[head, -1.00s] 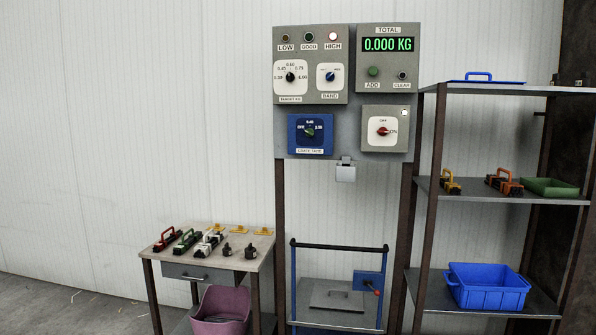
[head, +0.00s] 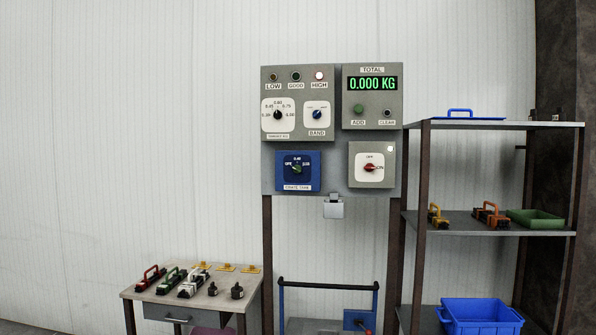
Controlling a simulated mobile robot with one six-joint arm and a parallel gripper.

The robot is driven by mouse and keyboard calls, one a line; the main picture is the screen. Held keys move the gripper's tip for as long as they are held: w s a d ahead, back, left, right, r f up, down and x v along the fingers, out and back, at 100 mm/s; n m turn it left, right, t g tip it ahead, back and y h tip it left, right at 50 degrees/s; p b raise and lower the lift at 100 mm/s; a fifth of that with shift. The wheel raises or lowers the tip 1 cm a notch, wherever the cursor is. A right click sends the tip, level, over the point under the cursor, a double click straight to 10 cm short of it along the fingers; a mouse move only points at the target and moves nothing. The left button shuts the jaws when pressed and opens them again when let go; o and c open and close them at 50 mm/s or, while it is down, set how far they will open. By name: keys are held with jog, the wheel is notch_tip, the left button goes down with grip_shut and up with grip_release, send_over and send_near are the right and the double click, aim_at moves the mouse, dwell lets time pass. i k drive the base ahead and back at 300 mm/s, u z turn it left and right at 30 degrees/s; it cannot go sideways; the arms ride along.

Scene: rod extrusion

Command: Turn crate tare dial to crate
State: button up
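The crate tare dial (head: 297,168) is a green knob on a blue square plate at the lower left of the grey panel. Its dark face has a mark reading OFF on the left, one at the top and one on the right. The marks are too small to read surely, and I cannot tell which one the knob points at. A white CRATE TARE label sits below it. A blue crate (head: 480,316) stands low on the right shelf, cut by the bottom edge. My gripper is not in view.
Above are the target dial (head: 278,115), the BAND dial (head: 317,114) and a display (head: 373,84) reading 0.000 KG. A red-knobbed switch (head: 370,168) is to the right. The HIGH lamp (head: 319,75) is lit. A table (head: 133,293) with several handled blocks stands left.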

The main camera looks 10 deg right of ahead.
aim_at(297, 169)
jog(key=k, duration=0.65)
jog(key=u, duration=0.55)
jog(key=i, duration=0.8)
jog(key=u, duration=0.7)
jog(key=i, duration=2.2)
jog(key=z, duration=0.5)
